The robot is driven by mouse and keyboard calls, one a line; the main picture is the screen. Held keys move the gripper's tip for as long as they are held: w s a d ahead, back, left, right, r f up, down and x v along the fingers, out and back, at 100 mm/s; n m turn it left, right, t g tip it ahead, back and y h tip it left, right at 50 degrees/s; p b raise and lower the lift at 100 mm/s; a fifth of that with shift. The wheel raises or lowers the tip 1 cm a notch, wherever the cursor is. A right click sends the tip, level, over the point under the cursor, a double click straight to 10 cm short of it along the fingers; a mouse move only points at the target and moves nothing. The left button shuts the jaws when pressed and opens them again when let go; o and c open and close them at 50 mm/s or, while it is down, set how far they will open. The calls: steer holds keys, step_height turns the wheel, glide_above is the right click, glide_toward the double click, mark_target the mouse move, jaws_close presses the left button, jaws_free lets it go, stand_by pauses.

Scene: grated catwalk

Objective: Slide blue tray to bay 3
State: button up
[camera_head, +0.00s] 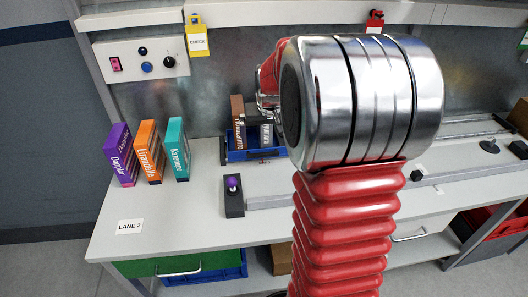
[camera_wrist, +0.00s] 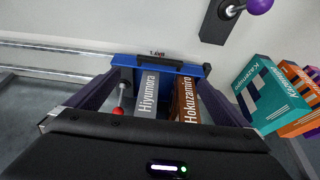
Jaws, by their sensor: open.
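The blue tray (camera_head: 237,155) sits on the grey bench, left of my arm. In the wrist view the tray (camera_wrist: 140,63) shows its near blue wall with dark corners. It holds a grey box marked Hiyumora (camera_wrist: 147,95) and a brown box marked Hokuzamiro (camera_wrist: 187,100), both upright. My gripper (camera_wrist: 160,82) is open, with its dark fingers spread to either side of the boxes, over the tray. I cannot tell whether the fingers touch it. In the head view my arm hides most of the gripper and the tray's right side. No bay 3 marking is readable.
Purple (camera_head: 119,156), orange (camera_head: 149,152) and teal (camera_head: 177,149) boxes stand left of the tray. A purple-knobbed black post (camera_head: 234,197) stands in front, beside a grey rail (camera_head: 268,200) running right. A LANE 2 label (camera_head: 130,226) lies front left.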

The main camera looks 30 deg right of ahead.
mark_target(264, 154)
steer(key=x, duration=1.2)
steer(key=shift+w+f, duration=0.1)
steer(key=shift+f, duration=0.15)
steer(key=c, duration=1.1)
steer(key=shift+d, duration=0.25)
steer(key=shift+c, duration=0.4)
steer(key=shift+a, duration=0.15)
